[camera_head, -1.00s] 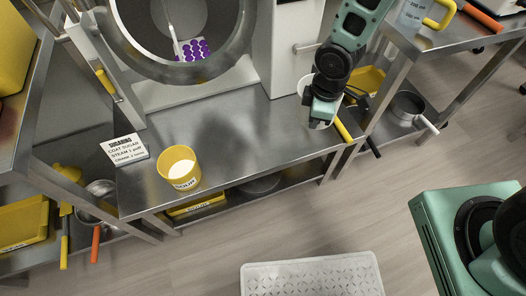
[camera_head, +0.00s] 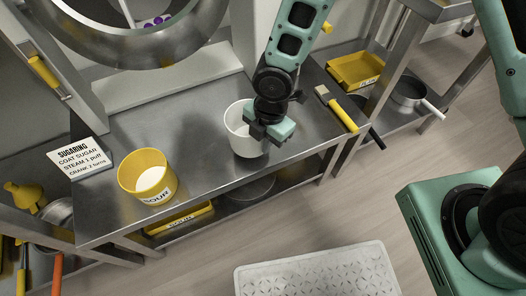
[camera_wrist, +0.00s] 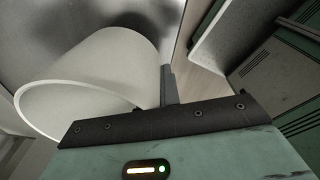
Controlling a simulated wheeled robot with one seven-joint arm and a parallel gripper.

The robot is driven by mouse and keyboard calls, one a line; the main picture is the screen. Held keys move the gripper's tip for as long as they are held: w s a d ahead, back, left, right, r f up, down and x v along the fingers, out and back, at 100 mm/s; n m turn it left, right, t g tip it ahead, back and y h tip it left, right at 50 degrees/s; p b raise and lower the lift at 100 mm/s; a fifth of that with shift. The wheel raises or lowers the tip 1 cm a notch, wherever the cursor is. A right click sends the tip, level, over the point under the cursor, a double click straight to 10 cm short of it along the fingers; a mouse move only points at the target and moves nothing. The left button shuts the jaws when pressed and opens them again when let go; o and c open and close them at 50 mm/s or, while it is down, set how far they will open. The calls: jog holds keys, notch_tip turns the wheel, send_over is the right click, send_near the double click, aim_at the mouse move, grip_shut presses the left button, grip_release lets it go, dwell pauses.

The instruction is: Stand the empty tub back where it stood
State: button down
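The white tub (camera_head: 236,126) is at my gripper (camera_head: 268,122), over the right half of the steel bench. It looks upright, and its visible inside looks empty. My gripper is at its right side and appears closed on its wall; the fingertips are largely hidden. I cannot tell if its base touches the bench. In the wrist view the tub (camera_wrist: 110,65) fills the left, its open mouth toward the lower left, with one dark finger (camera_wrist: 168,85) against its right side. A yellow tub (camera_head: 133,180) labelled SOUR, holding white powder, stands on the bench's left part.
A sugaring card (camera_head: 82,157) stands at the bench's left. A yellow-handled brush (camera_head: 340,110) lies at its right end. The drum (camera_head: 130,40) overhangs the back. The bench between the two tubs is clear. A white perforated crate (camera_head: 315,272) is on the floor.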

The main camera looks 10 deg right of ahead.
jog(key=shift+f+b, duration=0.5)
jog(key=shift+f, duration=1.45)
jog(key=shift+f, duration=0.1)
jog(key=c, duration=1.6)
grip_release()
notch_tip(320, 180, up, 12)
jog(key=d+r+p, duration=0.1)
jog(key=p, duration=0.3)
jog(key=s+d+r+m, duration=0.2)
jog(key=s+r+m, duration=0.2)
jog(key=r+m, duration=0.1)
jog(key=s+d+r+m, duration=0.2)
jog(key=s+r+m, duration=0.3)
jog(key=m, duration=0.2)
jog(key=s+d+r+m, duration=0.2)
jog(key=s+r+m, duration=0.3)
jog(key=r+m, duration=0.1)
jog(key=shift+d+h, duration=0.2)
jog(key=shift+h, duration=0.1)
jog(key=shift+r, duration=0.15)
